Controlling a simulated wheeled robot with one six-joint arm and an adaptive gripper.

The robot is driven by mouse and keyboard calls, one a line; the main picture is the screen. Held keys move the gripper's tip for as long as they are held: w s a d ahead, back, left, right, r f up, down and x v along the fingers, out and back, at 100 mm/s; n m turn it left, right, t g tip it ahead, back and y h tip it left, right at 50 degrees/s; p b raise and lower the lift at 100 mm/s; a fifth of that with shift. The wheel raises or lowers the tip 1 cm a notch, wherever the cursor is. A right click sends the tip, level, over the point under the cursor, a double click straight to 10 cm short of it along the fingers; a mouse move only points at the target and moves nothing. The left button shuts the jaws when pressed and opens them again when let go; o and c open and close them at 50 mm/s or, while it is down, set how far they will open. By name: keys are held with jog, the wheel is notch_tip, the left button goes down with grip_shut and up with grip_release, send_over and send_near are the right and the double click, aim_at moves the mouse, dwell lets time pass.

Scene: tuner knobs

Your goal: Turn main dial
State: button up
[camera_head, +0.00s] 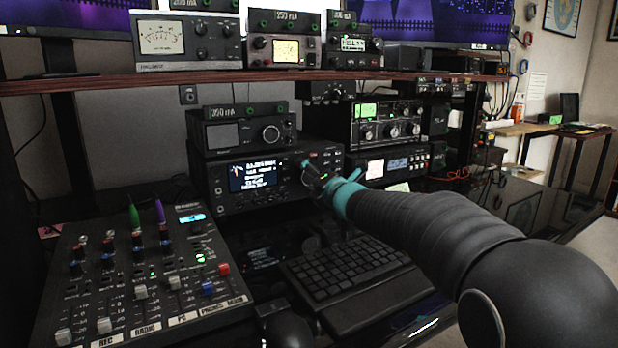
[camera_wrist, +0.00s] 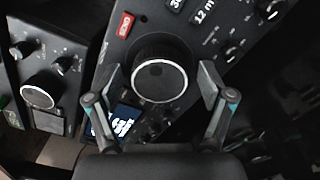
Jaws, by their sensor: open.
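The main dial (camera_wrist: 160,78) is a large round black knob with a bright silver rim on a dark radio front. In the wrist view it sits between the two fingers of my gripper (camera_wrist: 162,90), which is open. There is a gap on each side, and I see no finger touching it. In the head view my gripper (camera_head: 313,177) is in front of the right part of the radio with the lit screen (camera_head: 253,174). It hides the dial there.
Small knobs (camera_wrist: 232,47) and a red button (camera_wrist: 124,25) are close to the dial. A second radio with a silver-rimmed knob (camera_wrist: 38,96) stands beside it. A keyboard (camera_head: 345,268) lies below my arm, and a mixer (camera_head: 150,262) stands at the left. A shelf (camera_head: 250,76) runs above.

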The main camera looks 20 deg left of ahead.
jog(key=v, duration=1.2)
jog(key=shift+s, duration=0.1)
dwell(2.9)
